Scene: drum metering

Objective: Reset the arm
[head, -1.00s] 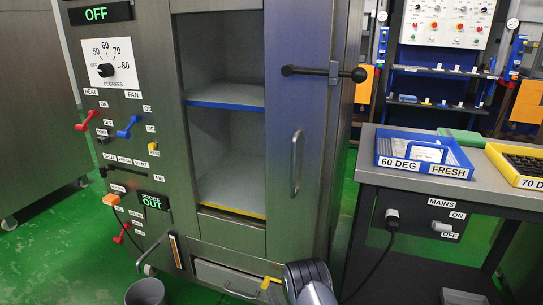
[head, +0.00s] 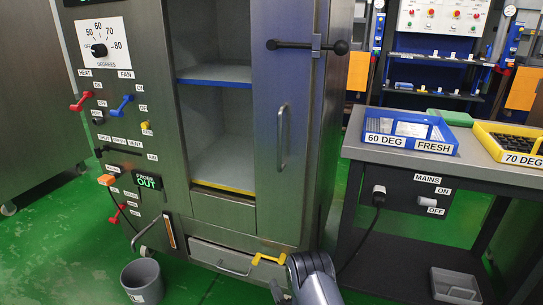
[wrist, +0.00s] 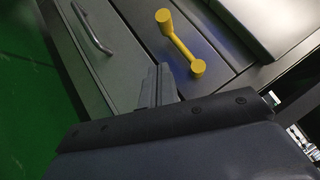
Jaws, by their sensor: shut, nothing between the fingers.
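My gripper (wrist: 160,84) is shut and empty in the wrist view. Its grey fingers show just past the dark wrist housing, in front of the cabinet's lower front. A yellow crank handle (wrist: 180,42) is just beyond and to the right of the fingertips, and I see a gap between them. In the head view my arm shows at the bottom middle, close to the same yellow handle (head: 268,258). The fingers are hard to make out there.
The metal cabinet (head: 225,210) stands open, with a lower drawer (head: 222,258). A grey bucket (head: 142,281) is on the green floor at left. The bench (head: 400,153) at right holds a blue tray (head: 455,137) and a yellow tray (head: 483,140). A grey bin (head: 455,286) sits below.

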